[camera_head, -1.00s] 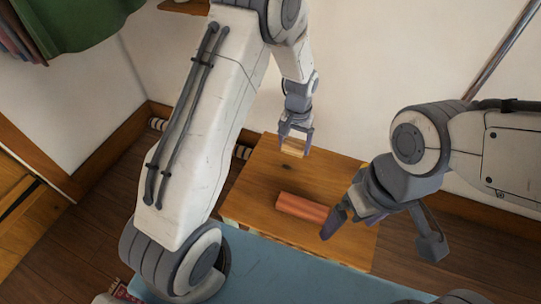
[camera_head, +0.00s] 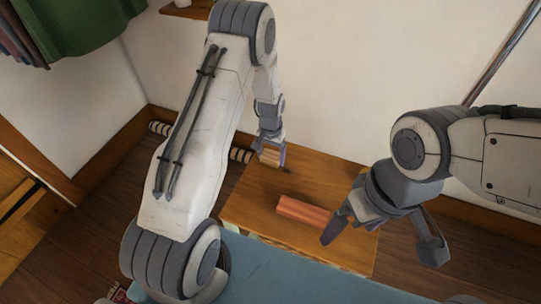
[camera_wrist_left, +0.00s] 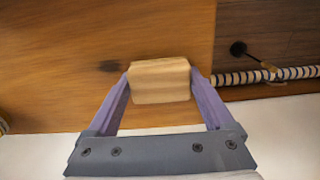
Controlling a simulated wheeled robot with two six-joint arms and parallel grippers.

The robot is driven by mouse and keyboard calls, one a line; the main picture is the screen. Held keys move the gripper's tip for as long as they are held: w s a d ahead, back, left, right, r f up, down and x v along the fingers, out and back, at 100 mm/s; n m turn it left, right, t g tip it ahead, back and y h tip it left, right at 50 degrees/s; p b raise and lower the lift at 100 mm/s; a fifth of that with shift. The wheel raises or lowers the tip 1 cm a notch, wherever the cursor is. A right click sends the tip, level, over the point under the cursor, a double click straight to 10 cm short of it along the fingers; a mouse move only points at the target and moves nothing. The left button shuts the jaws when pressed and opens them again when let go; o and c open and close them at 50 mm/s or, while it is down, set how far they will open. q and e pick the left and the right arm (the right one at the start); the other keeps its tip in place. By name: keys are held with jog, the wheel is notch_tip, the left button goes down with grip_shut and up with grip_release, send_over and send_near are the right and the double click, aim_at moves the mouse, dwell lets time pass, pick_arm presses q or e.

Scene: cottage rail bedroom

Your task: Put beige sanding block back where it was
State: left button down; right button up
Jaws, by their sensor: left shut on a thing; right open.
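The beige sanding block (camera_wrist_left: 160,82) is a small wooden-looking block between the fingers of my left gripper (camera_wrist_left: 160,85) in the left wrist view. In the head view the left gripper (camera_head: 271,155) holds the block (camera_head: 270,156) over the back left part of the wooden table (camera_head: 252,208). The gap between block and table top is hard to judge. My right gripper (camera_head: 378,238) is open and empty, with its fingers spread at the table's right side.
A reddish-orange block (camera_head: 303,211) lies on the table, close to my right gripper's left finger. A blue surface (camera_head: 290,275) is in front. The table's front left is bare.

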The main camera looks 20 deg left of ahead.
aim_at(271, 155)
pick_arm(q)
jog(key=shift+f, duration=0.15)
grip_release()
notch_tip(271, 155, up, 12)
jog(key=shift+r+p, duration=0.2)
jog(key=shift+p, duration=0.15)
